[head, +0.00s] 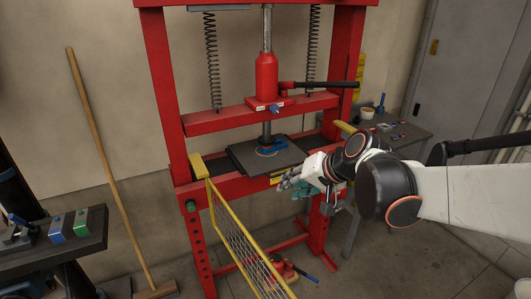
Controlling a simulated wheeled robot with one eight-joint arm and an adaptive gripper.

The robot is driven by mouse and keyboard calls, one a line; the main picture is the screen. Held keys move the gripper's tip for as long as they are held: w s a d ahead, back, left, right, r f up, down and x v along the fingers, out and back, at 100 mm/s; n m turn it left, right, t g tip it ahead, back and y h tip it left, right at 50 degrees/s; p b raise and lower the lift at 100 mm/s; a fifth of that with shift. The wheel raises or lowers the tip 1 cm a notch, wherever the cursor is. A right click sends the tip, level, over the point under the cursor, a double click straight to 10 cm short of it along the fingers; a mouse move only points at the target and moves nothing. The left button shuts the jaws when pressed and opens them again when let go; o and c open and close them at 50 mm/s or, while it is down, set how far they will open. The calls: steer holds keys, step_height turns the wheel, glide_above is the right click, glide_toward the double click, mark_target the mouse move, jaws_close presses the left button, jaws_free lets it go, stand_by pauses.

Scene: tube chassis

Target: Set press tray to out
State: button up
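The press tray (246,160) appears as a dark flat plate on the bed of the red press (165,75), under the ram. A round orange-rimmed part and a blue piece (280,145) lie on it. A small yellow strip (277,180) shows at the front, below the plate. My gripper (284,181) is just right of this strip, at the front of the press bed. It is too small to tell whether it touches anything or whether its fingers are open. Something teal (300,193) shows below it.
A yellow mesh guard (243,245) swings out in front of the press at left. A side table (408,131) with small items stands at right. A broom (100,140) leans on the wall. A dark bench (85,243) is at lower left. Floor at lower right is clear.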

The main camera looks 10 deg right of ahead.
steer(key=w+d+f+m+t+y, duration=0.2)
steer(key=w+d+f+m+y, duration=0.1)
steer(key=w+d+f, duration=0.5)
steer(key=w+d+f+m+t+y, duration=0.25)
steer(key=w+d+f+m, duration=0.35)
steer(key=w, duration=0.5)
steer(key=w+a+f+b, duration=0.1)
steer(key=w+a, duration=0.2)
steer(key=w+a+f+n+b, duration=0.1)
steer(key=w+a, duration=0.2)
steer(key=w+a+f+n+b, duration=0.1)
steer(key=w+a, duration=0.2)
steer(key=shift+w+f, duration=0.15)
steer(key=shift+w, duration=0.1)
